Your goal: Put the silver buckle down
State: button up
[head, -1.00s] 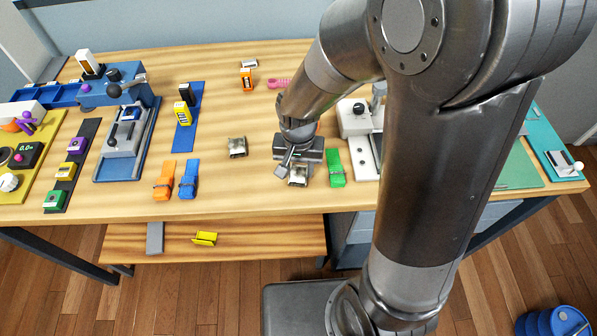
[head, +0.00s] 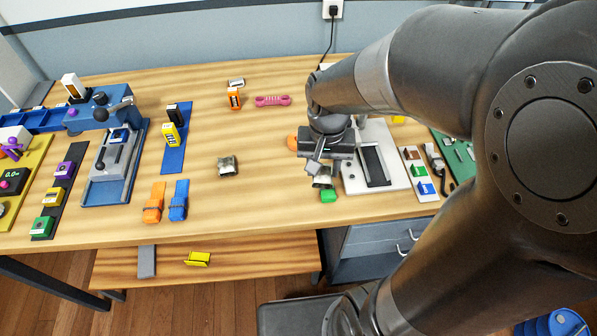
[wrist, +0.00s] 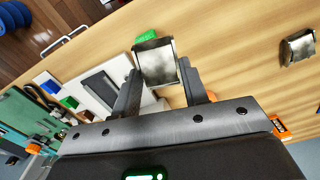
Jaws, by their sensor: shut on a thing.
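My gripper (head: 318,166) is shut on a silver buckle (head: 322,182), near the right part of the wooden table. In the wrist view the silver buckle (wrist: 155,62) sits between the two fingertips. It covers part of a green strap (head: 328,196), whose end shows just past it. The height of the held buckle over the table is hard to tell. A second silver buckle (head: 229,166) lies apart on bare table to the left; it also shows at the right of the wrist view (wrist: 298,47).
An orange strap (head: 154,202) and a blue strap (head: 178,200) lie near the front edge. A white fixture (head: 376,168) stands close on the right of my gripper. A pink piece (head: 272,100) lies farther back. Bare table (head: 262,200) lies between the second buckle and my gripper.

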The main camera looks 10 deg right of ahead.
jog(key=w+d+r, duration=0.3)
jog(key=w+d, duration=0.2)
jog(key=w, duration=0.6)
jog(key=w+d+r, duration=0.4)
jog(key=w+d, duration=0.1)
jog(key=w, duration=0.6)
jog(key=w+d+f+n, duration=0.1)
jog(key=w+d+f, duration=0.1)
jog(key=w+d, duration=0.5)
jog(key=w+d+f+n, duration=0.15)
jog(key=w+d, duration=0.35)
jog(key=w, duration=0.5)
jog(key=shift+m, duration=0.25)
jog(key=w+a+f, duration=0.2)
jog(key=a, duration=0.1)
jog(key=w+a+f, duration=0.2)
jog(key=a, duration=0.1)
jog(key=w+a+f, duration=0.2)
jog(key=a+f, duration=0.1)
jog(key=shift+a, duration=0.2)
jog(key=shift+f, duration=2)
jog(key=shift+f, duration=0.1)
jog(key=o, duration=1)
